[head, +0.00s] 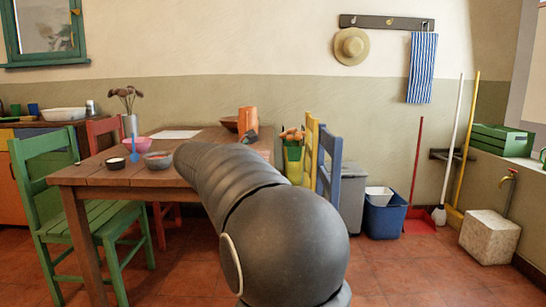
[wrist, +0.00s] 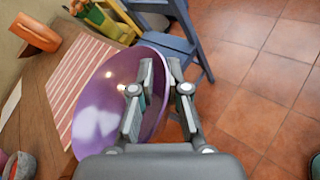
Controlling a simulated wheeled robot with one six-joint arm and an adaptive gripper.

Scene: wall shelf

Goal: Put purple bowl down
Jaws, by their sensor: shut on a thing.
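The purple bowl (wrist: 98,122) is in the wrist view, at the left of my gripper (wrist: 160,75). My gripper is shut on the bowl's right rim, one finger on each side of the wall. The bowl overlaps a red-and-white striped cloth (wrist: 82,78) on the wooden table (wrist: 42,80). I cannot tell whether the bowl touches the cloth or hangs above it. In the head view, my arm reaches over the table (head: 95,174) and hides my gripper and the purple bowl.
A blue chair (wrist: 165,38) stands close beyond the table edge. An orange jug (wrist: 35,33) stands at the far left of the wrist view. A pink bowl (head: 137,145) and a grey bowl (head: 158,159) are at the table's left.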

